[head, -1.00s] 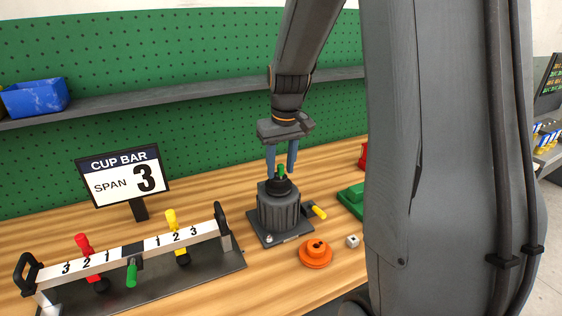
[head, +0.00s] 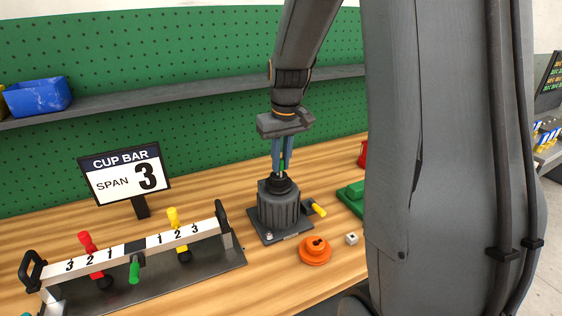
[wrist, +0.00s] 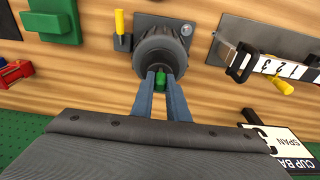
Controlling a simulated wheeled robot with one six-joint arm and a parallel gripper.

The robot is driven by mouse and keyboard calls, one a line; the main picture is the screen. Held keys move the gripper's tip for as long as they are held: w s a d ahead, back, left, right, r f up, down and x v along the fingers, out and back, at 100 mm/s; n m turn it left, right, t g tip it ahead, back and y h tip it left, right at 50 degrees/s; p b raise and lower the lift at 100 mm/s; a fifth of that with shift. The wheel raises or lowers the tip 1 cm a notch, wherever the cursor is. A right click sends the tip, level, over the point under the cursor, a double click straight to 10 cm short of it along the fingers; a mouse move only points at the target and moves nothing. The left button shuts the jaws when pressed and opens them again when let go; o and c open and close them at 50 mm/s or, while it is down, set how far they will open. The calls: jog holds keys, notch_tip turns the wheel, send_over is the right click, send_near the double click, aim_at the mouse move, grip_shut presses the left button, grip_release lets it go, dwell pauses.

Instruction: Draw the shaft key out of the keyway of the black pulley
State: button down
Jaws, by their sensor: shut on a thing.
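A green piece, which looks like the shaft key (wrist: 160,80), is between the fingertips. In the head view the fingers partly hide the key. I cannot tell how much of it is still in the keyway, which is hidden.
A yellow handle (head: 319,210) sticks out beside the housing. A shelf (head: 180,94) runs behind.

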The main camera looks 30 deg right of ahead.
jog(key=shift+r+p, duration=0.95)
jog(key=shift+r, duration=0.2)
jog(key=shift+r+p, duration=1.7)
jog(key=shift+r, duration=0.35)
jog(key=shift+f, duration=0.1)
